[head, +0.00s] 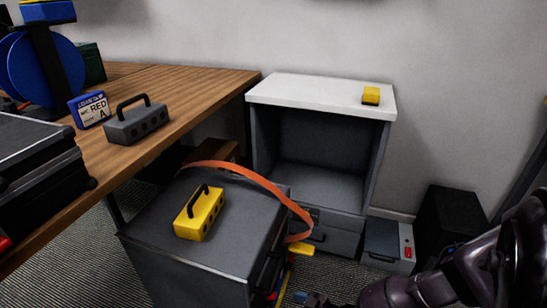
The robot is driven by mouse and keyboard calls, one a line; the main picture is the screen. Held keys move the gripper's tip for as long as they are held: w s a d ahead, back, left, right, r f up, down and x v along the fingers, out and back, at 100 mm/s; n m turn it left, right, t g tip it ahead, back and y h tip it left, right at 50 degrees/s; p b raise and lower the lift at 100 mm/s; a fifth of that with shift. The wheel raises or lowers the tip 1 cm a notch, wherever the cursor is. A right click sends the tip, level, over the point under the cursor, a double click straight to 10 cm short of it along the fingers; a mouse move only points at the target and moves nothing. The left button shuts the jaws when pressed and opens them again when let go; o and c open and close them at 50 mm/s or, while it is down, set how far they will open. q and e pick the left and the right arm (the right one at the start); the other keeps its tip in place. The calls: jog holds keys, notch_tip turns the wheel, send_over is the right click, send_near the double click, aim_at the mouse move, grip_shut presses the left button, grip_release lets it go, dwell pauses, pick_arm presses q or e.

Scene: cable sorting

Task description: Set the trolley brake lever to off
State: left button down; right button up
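No part that I can clearly identify as a trolley or its brake lever shows in the head view. A dark grey cabinet-like unit (175,255) stands in the lower middle; whether it is the trolley I cannot tell. A small yellow piece (301,249) juts out at its right side, and I cannot tell what it is. My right arm comes in from the right. The end of my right gripper (314,299) seems to be at the bottom edge, right of the grey unit, mostly cut off. My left gripper is out of view.
A yellow block with a handle (200,213) and an orange strap (260,181) lie on the grey unit. A wooden desk (190,90) with a grey handled block (136,122) is left. A white-topped open cabinet (320,92) and a black box (450,225) stand behind.

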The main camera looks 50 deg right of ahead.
aim_at(271, 300)
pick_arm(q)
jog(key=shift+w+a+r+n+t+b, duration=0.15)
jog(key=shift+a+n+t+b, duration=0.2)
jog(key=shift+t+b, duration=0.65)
pick_arm(e)
jog(key=x, duration=0.7)
jog(key=shift+w+f+b, duration=0.25)
jog(key=shift+b, duration=0.05)
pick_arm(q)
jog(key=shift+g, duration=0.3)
pick_arm(e)
jog(key=shift+a, duration=0.15)
grip_shut()
jog(key=shift+w, duration=0.1)
